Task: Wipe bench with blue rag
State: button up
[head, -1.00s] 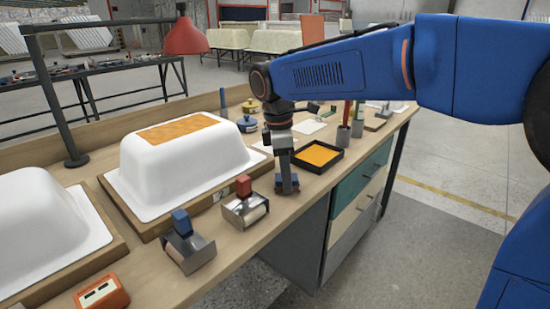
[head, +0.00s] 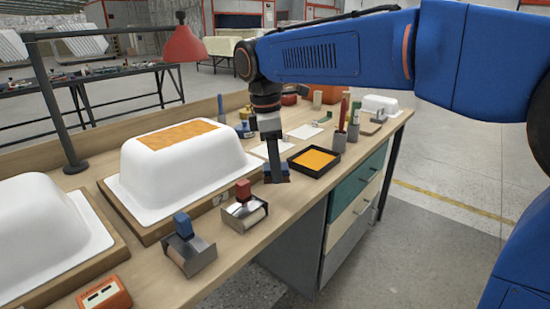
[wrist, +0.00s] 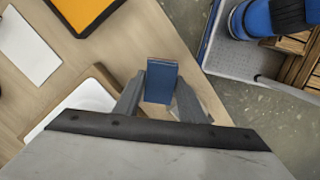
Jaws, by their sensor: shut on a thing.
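The wooden bench (head: 224,236) runs from the lower left to the upper right of the head view. My gripper (head: 274,172) points down at its top, left of a black tray. It is shut on the blue rag (wrist: 161,80), which shows as a small dark-blue block between the two grey fingers in the wrist view. In the head view the rag (head: 284,178) is at or just above the bench surface, partly hidden by the fingers. I cannot tell whether it touches the wood.
A white tub shell (head: 190,170) with an orange patch on top sits on a board left of my gripper. The black tray with orange inside (head: 313,160) lies close to the right.

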jog(key=shift+r, duration=1)
